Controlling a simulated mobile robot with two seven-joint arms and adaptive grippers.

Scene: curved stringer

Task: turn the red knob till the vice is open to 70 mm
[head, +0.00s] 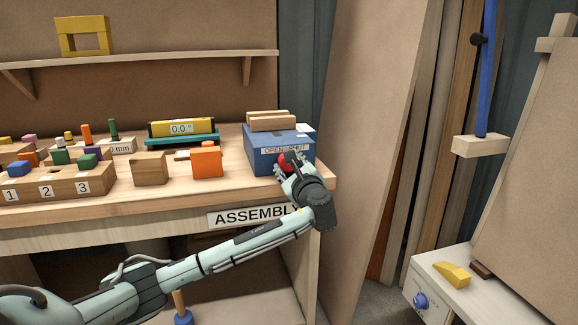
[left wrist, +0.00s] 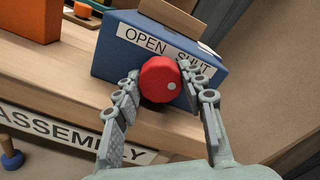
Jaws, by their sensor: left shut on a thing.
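The red knob (left wrist: 160,80) sits on the front face of the blue vice box (head: 265,165), under a label reading OPEN and SHUT. A white dot on the knob is at its lower right in the left wrist view. My left gripper (left wrist: 157,84) is shut on the red knob, one finger on each side. In the head view the knob (head: 287,160) is partly hidden by my left gripper (head: 291,167). Two wooden jaws (head: 270,121) lie on top of the vice; the gap between them is too small to judge. My right gripper is not in view.
An orange block (head: 207,161) and a wooden block (head: 150,168) stand left of the vice. A yellow level-like device (head: 182,128) reading about 00 is behind them. A numbered wooden rack (head: 65,183) is farther left. The bench edge with the ASSEMBLY label (head: 252,215) runs below the vice.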

